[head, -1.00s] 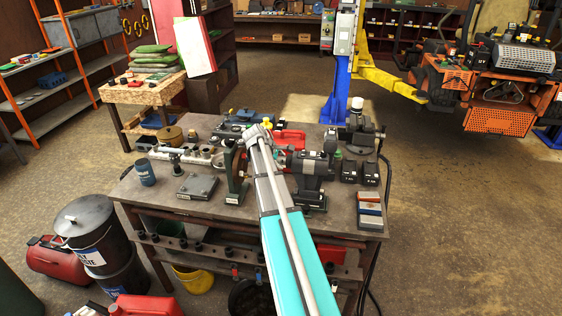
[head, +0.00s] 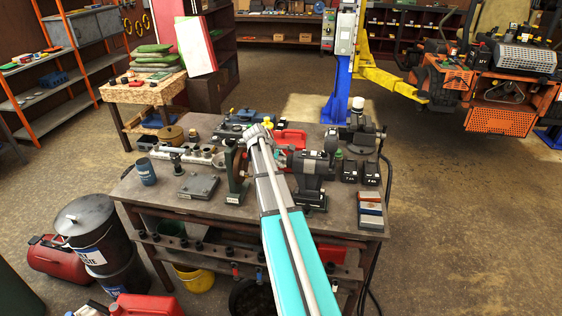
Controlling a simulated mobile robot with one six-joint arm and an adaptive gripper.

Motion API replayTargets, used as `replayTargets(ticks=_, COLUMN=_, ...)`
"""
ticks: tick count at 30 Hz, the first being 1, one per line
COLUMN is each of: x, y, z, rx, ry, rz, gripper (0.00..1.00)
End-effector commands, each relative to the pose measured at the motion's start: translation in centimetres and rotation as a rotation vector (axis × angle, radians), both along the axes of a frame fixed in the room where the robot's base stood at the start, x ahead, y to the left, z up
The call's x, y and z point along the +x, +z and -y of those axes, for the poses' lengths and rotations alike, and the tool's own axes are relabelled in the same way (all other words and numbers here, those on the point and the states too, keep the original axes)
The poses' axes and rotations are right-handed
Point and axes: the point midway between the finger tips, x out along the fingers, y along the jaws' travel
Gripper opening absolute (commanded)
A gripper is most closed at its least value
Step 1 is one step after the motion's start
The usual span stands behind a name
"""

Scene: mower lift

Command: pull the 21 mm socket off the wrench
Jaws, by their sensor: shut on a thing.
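My arm reaches up the picture from the bottom edge, over the workbench (head: 150,196). My gripper (head: 258,131) is at its far end, near the middle of the bench. It is small and seen from behind, and its fingertips are hidden by my wrist. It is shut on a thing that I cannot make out. I cannot pick out the wrench or the 21 mm socket. A row of pale metal parts with round tops (head: 196,156) stands on the bench left of my gripper, too small to identify.
A green stand (head: 236,178) and a dark bench grinder (head: 311,168) stand close beside my arm. Bare benchtop shows at the front left.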

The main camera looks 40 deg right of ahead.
Motion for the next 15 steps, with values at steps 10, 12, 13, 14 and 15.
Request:
replayTargets(ticks=10, x=0.36, y=-0.01, z=-0.3, rx=0.001, ry=0.0, rz=0.001, gripper=0.0)
replayTargets(ticks=12, x=0.36, y=-0.01, z=-0.3, rx=0.001, ry=0.001, rz=0.001, gripper=0.0)
replayTargets(ticks=13, x=0.36, y=-0.01, z=-0.3, rx=0.001, ry=0.001, rz=0.001, gripper=0.0)
replayTargets(ticks=14, x=0.37, y=-0.01, z=-0.29, rx=0.001, ry=0.0, rz=0.001, gripper=0.0)
replayTargets(ticks=15, x=0.39, y=-0.01, z=-0.31, rx=0.001, ry=0.0, rz=0.001, gripper=0.0)
